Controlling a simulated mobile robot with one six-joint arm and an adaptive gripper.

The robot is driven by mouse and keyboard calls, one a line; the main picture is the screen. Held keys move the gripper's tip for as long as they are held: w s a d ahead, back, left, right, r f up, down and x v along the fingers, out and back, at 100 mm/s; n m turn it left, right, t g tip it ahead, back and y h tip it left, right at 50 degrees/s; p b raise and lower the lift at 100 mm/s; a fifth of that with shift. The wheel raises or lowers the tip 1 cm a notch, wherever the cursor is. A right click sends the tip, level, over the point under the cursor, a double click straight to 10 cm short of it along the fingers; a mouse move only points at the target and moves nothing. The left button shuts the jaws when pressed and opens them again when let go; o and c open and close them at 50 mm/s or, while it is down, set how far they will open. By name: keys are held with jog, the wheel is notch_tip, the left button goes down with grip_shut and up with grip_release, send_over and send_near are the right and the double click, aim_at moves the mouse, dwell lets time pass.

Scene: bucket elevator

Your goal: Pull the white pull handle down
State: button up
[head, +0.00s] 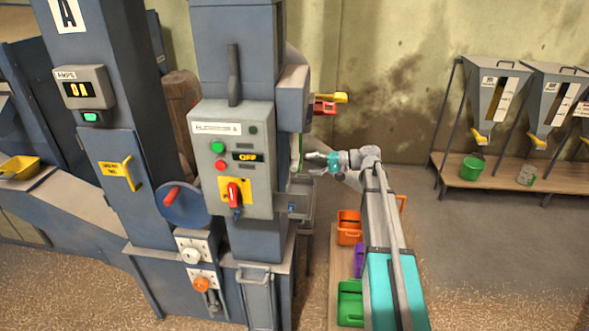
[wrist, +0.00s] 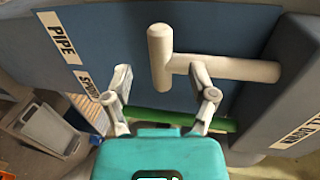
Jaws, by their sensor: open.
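The white pull handle (wrist: 160,57) is a thick, pale rounded bar in the wrist view, joined to a rod (wrist: 235,68) that runs right toward a grey housing. My gripper (wrist: 162,78) is open, with its fingers spread to either side of the handle's lower end. The right fingertip is close to the rod; I cannot tell whether they touch. In the head view my gripper (head: 308,163) is at the right side of the blue-grey elevator column, and the handle cannot be made out there.
A green bar (wrist: 185,119) crosses behind my fingers in the wrist view. The column's control panel (head: 245,190) has a red switch and a display reading OFF. Orange (head: 348,228) and green bins (head: 350,303) stand below my arm.

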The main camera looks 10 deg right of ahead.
aim_at(294, 167)
jog(key=shift+b+x, duration=0.5)
jog(key=shift+x, duration=2.6)
jog(key=shift+c, duration=0.2)
grip_shut()
